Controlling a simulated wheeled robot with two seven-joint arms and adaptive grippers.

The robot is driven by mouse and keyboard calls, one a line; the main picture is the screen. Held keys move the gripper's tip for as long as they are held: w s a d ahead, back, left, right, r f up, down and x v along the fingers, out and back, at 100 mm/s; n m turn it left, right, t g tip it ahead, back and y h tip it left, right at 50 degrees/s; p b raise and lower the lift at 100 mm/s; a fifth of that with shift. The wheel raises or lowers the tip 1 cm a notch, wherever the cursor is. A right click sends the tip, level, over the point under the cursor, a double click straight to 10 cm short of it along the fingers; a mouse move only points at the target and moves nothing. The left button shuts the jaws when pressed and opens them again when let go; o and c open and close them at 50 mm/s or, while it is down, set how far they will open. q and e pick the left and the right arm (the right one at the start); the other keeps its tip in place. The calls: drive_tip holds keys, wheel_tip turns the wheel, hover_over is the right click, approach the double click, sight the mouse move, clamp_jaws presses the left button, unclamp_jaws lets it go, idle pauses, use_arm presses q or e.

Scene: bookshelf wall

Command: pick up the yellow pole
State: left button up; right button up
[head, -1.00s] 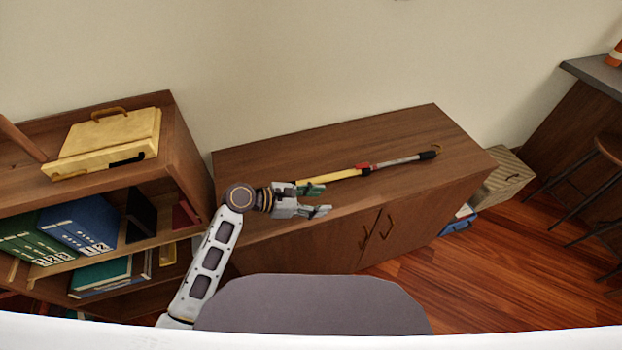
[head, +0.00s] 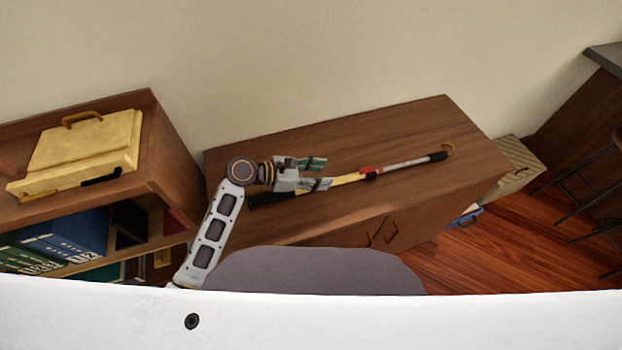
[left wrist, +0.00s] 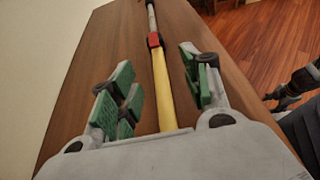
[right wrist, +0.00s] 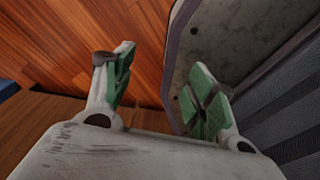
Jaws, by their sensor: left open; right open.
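The yellow pole (head: 346,179) lies on top of the low brown cabinet (head: 400,130). It has a red clamp, a grey upper section, a black grip and a hook at its right end; a black end shows to the left of my gripper. My left gripper (head: 316,174) is open over the pole's yellow section. In the left wrist view the pole (left wrist: 162,90) runs between the open green-padded fingers, with space on both sides. My right gripper (right wrist: 158,95) is open and empty, seen only in its wrist view, with wood floor and a grey panel beyond.
A bookshelf (head: 165,160) with a yellow case (head: 85,150) on top and binders inside stands at the left. A wooden crate (head: 515,165) stands right of the cabinet. A stool (head: 590,185) and counter are at far right.

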use_arm(q)
drive_tip(key=shift+w, duration=0.45)
drive_tip(key=shift+x, duration=0.85)
drive_tip(key=x, duration=0.5)
drive_tip(key=shift+w+d, duration=0.1)
drive_tip(key=shift+d, duration=0.1)
drive_tip(key=shift+w+d+f, duration=0.15)
drive_tip(key=shift+d+f, duration=0.25)
drive_tip(key=shift+d, duration=0.25)
use_arm(e)
drive_tip(key=shift+d+f, duration=0.2)
drive_tip(key=shift+s, duration=0.15)
use_arm(q)
drive_tip(key=shift+d, duration=0.1)
